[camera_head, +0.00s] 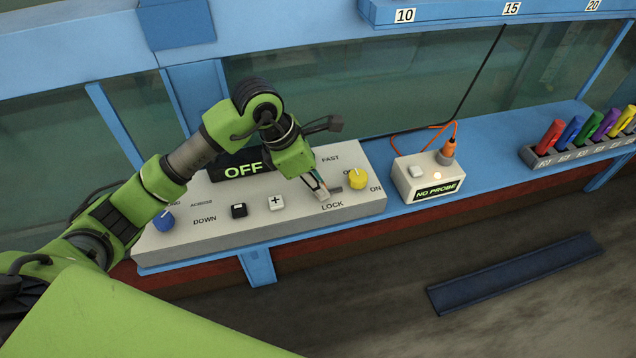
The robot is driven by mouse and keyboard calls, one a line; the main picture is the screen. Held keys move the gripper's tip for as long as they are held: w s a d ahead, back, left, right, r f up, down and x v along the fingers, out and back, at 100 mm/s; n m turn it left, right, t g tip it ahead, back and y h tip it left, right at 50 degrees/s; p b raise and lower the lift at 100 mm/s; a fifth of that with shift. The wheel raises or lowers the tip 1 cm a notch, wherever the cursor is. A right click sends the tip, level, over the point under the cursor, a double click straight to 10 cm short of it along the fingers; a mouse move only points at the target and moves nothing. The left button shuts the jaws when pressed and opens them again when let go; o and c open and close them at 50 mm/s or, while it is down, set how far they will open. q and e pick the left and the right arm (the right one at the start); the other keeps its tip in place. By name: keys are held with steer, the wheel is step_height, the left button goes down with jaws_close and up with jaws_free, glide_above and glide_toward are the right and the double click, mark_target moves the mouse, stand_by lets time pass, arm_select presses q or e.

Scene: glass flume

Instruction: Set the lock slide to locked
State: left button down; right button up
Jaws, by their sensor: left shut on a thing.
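The lock slide (323,193) sits on the sloped white control panel (180,240), just above the word LOCK. A short grey slot shows to its right. My left gripper (319,188) reaches down from above and is shut on the lock slide; the fingertips hide most of it. The panel's display reads OFF (243,170). A yellow knob (357,178) stands just right of the slide, with ON printed beside it. My right gripper is not in view.
A blue knob (163,221), a black button (239,210) and a plus button (276,202) are on the panel. A white box (425,178) reading NO PROBE stands to the right. Several coloured probes (573,130) stand in a rack farther right. A dark blue channel strip (515,272) lies on the floor.

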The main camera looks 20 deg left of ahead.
arm_select(q)
steer(key=shift+w+d+b, duration=0.35)
steer(key=shift+d+b, duration=0.1)
steer(key=shift+d, duration=0.05)
steer(key=shift+w+d, duration=0.35)
steer(key=shift+d, duration=0.15)
steer(key=shift+r, duration=0.1)
steer(key=c, duration=1.9)
jaws_free()
steer(key=v, duration=1.2)
